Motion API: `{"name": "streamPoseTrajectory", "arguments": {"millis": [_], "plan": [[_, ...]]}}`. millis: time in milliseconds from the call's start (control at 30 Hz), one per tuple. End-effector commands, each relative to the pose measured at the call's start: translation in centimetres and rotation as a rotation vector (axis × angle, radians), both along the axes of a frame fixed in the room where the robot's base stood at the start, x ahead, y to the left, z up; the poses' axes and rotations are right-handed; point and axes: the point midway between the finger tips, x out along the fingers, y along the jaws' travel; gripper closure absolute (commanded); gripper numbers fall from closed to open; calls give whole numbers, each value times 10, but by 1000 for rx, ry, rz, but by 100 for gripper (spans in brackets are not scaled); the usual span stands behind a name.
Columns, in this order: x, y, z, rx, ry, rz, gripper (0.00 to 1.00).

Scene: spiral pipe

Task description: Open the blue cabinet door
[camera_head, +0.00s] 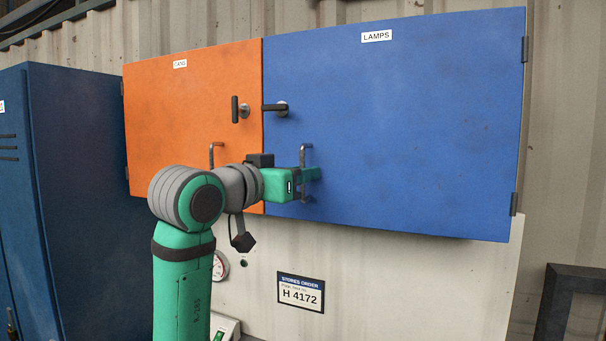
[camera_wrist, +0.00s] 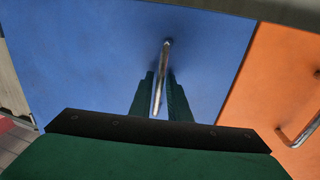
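The blue cabinet door (camera_head: 400,130), labelled LAMPS, has its hinges on the right edge. Its left edge lies flush against the orange door, so it looks closed. Its black latch lever (camera_head: 272,107) lies horizontal, pointing left to the door's edge. Below it is a vertical metal bar handle (camera_head: 307,154). My gripper (camera_head: 308,174) is at this handle, level with its middle.
The orange door (camera_head: 185,110), labelled CANS, is on the left with a vertical black lever (camera_head: 235,109) and its own bar handle (camera_head: 212,152). A dark blue locker (camera_head: 75,150) stands at far left. A dark frame (camera_head: 565,290) stands at lower right.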

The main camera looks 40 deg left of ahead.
Motion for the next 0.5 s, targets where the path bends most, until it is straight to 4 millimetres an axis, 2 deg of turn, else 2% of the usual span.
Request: {"name": "streamPoseTrajectory", "arguments": {"millis": [133,200,500], "plan": [[0,-1,0,0,-1,-1,84],[0,-1,0,0,-1,-2,100],[1,-2,0,-1,-1,-3,100]]}}
